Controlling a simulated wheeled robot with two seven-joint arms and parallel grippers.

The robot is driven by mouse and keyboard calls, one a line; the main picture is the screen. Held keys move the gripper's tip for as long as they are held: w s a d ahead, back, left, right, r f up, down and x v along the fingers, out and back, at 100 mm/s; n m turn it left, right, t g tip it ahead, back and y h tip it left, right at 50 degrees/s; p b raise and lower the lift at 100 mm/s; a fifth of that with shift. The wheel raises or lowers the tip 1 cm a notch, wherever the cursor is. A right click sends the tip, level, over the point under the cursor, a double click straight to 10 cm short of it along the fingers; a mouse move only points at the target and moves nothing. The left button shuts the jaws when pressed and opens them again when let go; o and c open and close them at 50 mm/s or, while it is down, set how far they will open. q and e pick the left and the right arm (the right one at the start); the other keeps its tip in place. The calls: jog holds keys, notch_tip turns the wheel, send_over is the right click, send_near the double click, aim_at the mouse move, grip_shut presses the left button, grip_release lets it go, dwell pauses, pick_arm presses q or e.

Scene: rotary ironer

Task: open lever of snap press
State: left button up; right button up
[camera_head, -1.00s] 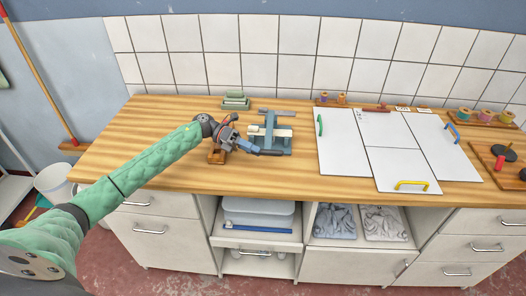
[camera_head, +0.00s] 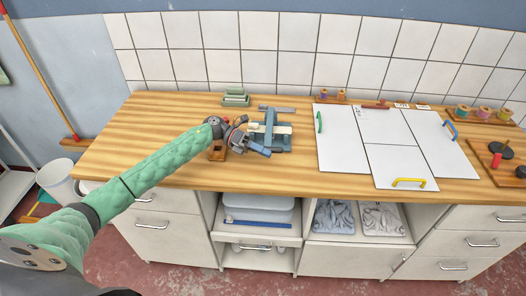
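The snap press (camera_head: 271,132) is a blue-grey stand with a pale crosspiece on the wooden worktop, left of the white panels. A grey bar (camera_head: 277,109), possibly its lever, shows at its upper back; I cannot tell whether they are joined. My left gripper (camera_head: 263,150) is at the press's front left side, fingers pointing right and down. Its blue-tipped fingers are close to the press base; contact and finger gap are too small to tell. It hides part of the press's left side. My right gripper is not in view.
A wooden block (camera_head: 217,152) stands beneath my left wrist. Green stacked blocks (camera_head: 235,97) sit behind the press. White panels (camera_head: 345,150) with coloured handles lie to the right. Thread spools (camera_head: 462,111) are at the back right. The left worktop is clear.

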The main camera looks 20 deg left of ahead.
pick_arm(q)
grip_shut()
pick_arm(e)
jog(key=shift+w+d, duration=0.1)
pick_arm(q)
jog(key=shift+r, duration=0.15)
